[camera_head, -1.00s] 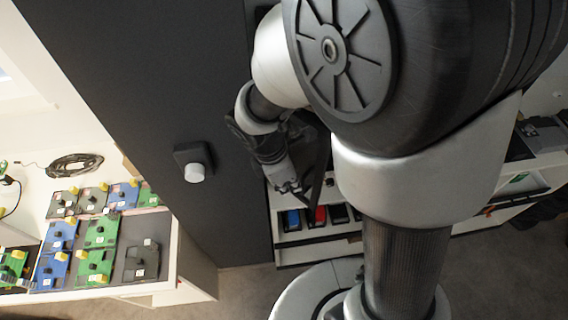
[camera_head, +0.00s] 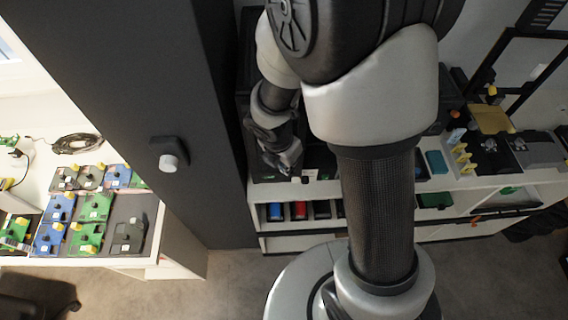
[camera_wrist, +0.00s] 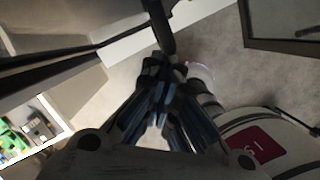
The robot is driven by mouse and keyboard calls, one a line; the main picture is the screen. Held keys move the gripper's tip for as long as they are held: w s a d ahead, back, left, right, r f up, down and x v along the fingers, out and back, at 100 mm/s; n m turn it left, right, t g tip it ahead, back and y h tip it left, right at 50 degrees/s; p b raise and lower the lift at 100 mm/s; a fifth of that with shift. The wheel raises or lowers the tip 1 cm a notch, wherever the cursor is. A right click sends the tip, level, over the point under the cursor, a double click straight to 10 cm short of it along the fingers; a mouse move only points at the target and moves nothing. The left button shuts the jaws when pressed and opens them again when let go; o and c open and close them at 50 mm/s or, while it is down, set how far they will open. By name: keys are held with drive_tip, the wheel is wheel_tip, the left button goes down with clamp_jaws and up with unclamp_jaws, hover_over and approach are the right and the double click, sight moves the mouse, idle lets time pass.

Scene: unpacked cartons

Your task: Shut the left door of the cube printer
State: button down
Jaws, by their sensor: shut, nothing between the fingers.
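The cube printer appears to be the dark boxy shape (camera_head: 244,140) on the white shelf unit, in the head view, right of the dark wall. My arm hides most of it, and I cannot clearly make out its left door or how far that door stands open. My gripper (camera_head: 286,163) is in front of this shape, pointing down, shut and empty. In the wrist view my gripper (camera_wrist: 166,68) has its fingers together, close to a dark upright bar (camera_wrist: 161,25); I cannot tell whether they touch. A dark framed panel (camera_wrist: 280,20) with a handle-like bar shows at upper right.
A dark wall (camera_head: 130,90) with a white knob (camera_head: 170,163) stands left of my arm. A white table (camera_head: 135,262) with green and blue parts is further left. The shelf (camera_head: 480,187) at right holds bins and a black frame. Grey floor (camera_head: 225,285) shows between.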

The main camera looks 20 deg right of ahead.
drive_tip(key=shift+w+d, duration=0.3)
drive_tip(key=shift+d, duration=0.05)
idle(0.5)
drive_tip(key=p+v, duration=1)
drive_tip(key=shift+d, duration=0.15)
